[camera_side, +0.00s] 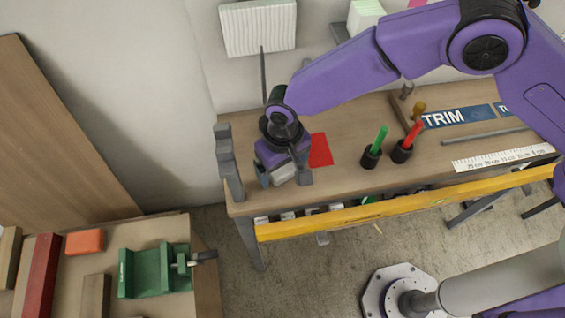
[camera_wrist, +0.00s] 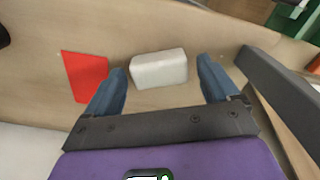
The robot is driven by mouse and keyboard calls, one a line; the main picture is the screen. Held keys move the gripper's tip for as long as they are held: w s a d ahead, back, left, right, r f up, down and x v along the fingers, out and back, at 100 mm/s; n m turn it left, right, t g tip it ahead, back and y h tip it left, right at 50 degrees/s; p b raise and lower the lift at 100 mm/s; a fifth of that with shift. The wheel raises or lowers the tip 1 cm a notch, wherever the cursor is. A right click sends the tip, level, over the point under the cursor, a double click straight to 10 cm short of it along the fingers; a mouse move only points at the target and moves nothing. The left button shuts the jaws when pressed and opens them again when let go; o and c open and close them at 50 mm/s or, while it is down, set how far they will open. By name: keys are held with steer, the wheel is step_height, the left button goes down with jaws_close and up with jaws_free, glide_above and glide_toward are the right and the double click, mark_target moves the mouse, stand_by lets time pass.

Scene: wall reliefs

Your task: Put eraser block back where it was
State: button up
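The eraser block, a pale grey-white block, lies on the workbench in the wrist view (camera_wrist: 159,68). In the side view it shows as a light grey shape (camera_side: 283,174) near the bench's left end, partly hidden. My gripper (camera_wrist: 162,72) is open, with one blue-grey finger on each side of the block and visible gaps between. In the side view my gripper (camera_side: 284,178) points down over that spot. A flat red patch (camera_wrist: 84,76) lies left of the block in the wrist view; in the side view it is right of my gripper (camera_side: 320,150).
Dark grey upright posts (camera_side: 229,163) stand close left of my gripper at the bench end. A green marker (camera_side: 376,142) and a red marker (camera_side: 409,138) stand in black holders to the right. A green vise (camera_side: 152,271) sits on a lower table at left.

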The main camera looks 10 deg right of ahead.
mark_target(282, 169)
steer(key=shift+r, duration=0.1)
step_height(282, 169, up, 12)
stand_by(0.5)
steer(key=shift+d+r, duration=0.1)
steer(key=shift+d, duration=0.05)
steer(key=s+d+r+n, duration=0.2)
steer(key=s+d+r, duration=0.15)
steer(key=d, duration=0.65)
steer(key=s+d+r+n, duration=0.2)
steer(key=d+r, duration=0.3)
steer(key=d, duration=0.6)
steer(key=s+d+n, duration=0.2)
steer(key=s+d, duration=0.4)
steer(key=d, duration=0.4)
steer(key=s+d+n, duration=0.2)
steer(key=s+d, duration=0.4)
steer(key=d, duration=0.4)
steer(key=shift+d+r, duration=0.15)
steer(key=shift+d, duration=0.1)
